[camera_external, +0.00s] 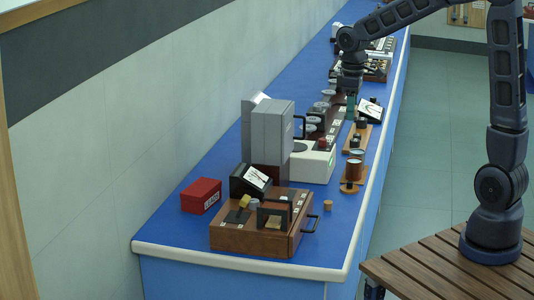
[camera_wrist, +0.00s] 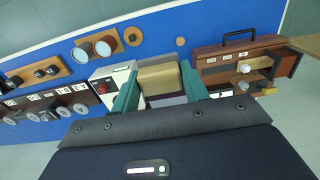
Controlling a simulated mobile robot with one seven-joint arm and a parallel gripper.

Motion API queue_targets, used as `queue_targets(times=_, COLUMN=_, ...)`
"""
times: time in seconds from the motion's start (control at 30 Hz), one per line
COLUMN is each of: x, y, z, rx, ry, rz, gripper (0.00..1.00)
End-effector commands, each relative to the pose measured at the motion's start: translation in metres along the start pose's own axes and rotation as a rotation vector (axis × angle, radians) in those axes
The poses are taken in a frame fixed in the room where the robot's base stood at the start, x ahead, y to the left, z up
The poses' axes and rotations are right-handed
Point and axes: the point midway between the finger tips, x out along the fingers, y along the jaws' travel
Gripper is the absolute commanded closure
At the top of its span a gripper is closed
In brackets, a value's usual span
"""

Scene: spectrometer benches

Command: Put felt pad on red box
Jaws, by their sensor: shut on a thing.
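The red box (camera_external: 201,195), labelled LEADS, sits on the blue bench near its front left end, against the wall side. I cannot see it in the wrist view. My gripper (camera_external: 349,101) is over the bench, farther back and to the right of the red box, well apart from it. In the wrist view my gripper's teal fingers (camera_wrist: 158,70) are shut on a tan block (camera_wrist: 161,78), which appears to be the felt pad. In the external view the pad is too small or hidden to make out.
A tall grey housing (camera_external: 267,130) and a white instrument (camera_external: 313,162) stand between my gripper and the red box. A wooden drawer case (camera_external: 230,239) stands in front right of the box. A small cork (camera_external: 328,205) lies on clear blue bench.

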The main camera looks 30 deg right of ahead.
Motion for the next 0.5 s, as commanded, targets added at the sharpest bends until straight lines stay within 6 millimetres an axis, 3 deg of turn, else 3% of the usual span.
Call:
queue_targets(times=0.23, x=-0.044, y=0.0, z=0.0, rx=0.0, ry=0.003, rz=0.001, gripper=0.77)
queue_targets(times=0.5, x=-0.05, y=0.001, z=-0.037, rx=-0.006, ry=0.0, rz=-0.004, gripper=0.77)
